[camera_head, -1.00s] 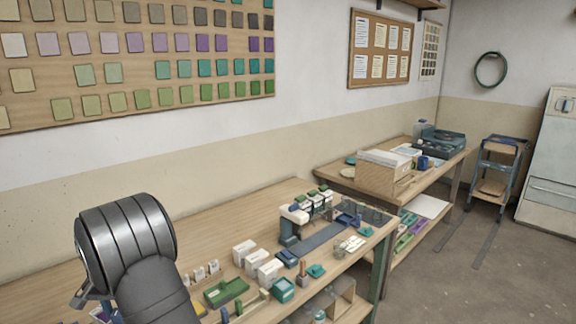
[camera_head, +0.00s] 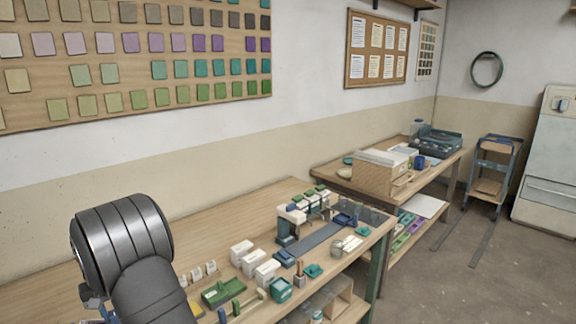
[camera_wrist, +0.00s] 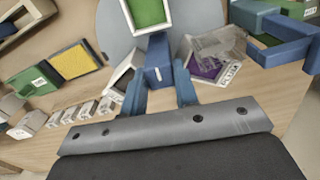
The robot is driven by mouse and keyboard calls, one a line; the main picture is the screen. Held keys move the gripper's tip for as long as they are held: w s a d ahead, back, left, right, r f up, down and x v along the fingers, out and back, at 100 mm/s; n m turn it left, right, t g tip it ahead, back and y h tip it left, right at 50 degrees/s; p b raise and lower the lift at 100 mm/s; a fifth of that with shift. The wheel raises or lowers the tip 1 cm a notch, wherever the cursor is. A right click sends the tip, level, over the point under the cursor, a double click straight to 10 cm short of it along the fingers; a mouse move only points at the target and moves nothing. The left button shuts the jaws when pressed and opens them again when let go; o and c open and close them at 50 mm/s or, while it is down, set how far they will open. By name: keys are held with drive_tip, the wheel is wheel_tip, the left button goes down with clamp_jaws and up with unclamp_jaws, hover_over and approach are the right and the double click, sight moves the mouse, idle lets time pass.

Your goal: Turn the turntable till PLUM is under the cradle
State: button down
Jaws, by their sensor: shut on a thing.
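In the wrist view the turntable (camera_wrist: 112,18) is a pale grey disc, partly cut off by the top edge. A green-filled square tub (camera_wrist: 148,12) is at its top. A dark-filled tub with a white rim (camera_wrist: 120,78) is at the lower left, and a purple-filled tub (camera_wrist: 205,70) is at the lower right, partly under a clear glossy sheet or cover. My gripper (camera_wrist: 160,88) has blue fingers on either side of a blue block-like handle (camera_wrist: 158,52) and is shut on it. No tub name is legible. I cannot identify the cradle with certainty.
In the wrist view, blue box-like frames (camera_wrist: 270,45) stand close on the right. A yellow pad (camera_wrist: 75,62), a green box (camera_wrist: 32,82) and several small white blocks (camera_wrist: 85,110) lie left. The head view shows a crowded bench with white boxes (camera_head: 242,252).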

drive_tip(key=n, duration=0.7)
drive_tip(key=shift+r, duration=0.1)
drive_tip(key=c, duration=1.2)
unclamp_jaws()
drive_tip(key=shift+r, duration=3.45)
